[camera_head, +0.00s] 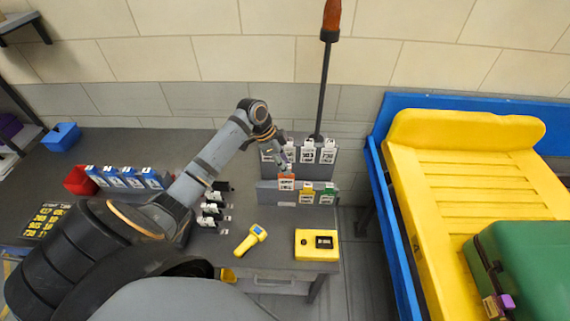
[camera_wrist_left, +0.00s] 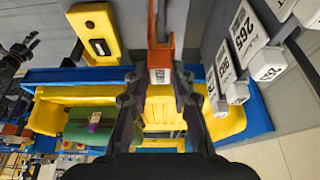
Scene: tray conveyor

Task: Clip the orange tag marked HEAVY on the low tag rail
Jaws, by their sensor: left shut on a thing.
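My left gripper (camera_head: 284,165) is at the low tag rail (camera_head: 268,195), shut on an orange tag (camera_head: 287,176). In the left wrist view, the gripper (camera_wrist_left: 158,85) has its fingers on either side of the orange tag (camera_wrist_left: 160,38). The tag has a white label; its writing is too small to read. It hangs upright at the left part of the low rail, beside a yellow tag (camera_head: 307,191) and a green tag (camera_head: 328,191). I cannot tell whether it touches the rail. A dark jointed shape at the wrist view's left edge may be my right gripper.
White tags (camera_head: 308,151) hang on the higher rail behind. A yellow box (camera_head: 317,244) and a yellow scanner (camera_head: 250,240) lie on the grey table. A dark pole (camera_head: 324,90) stands behind the rails. The yellow conveyor (camera_head: 450,205), carrying a green case (camera_head: 520,265), is to the right.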

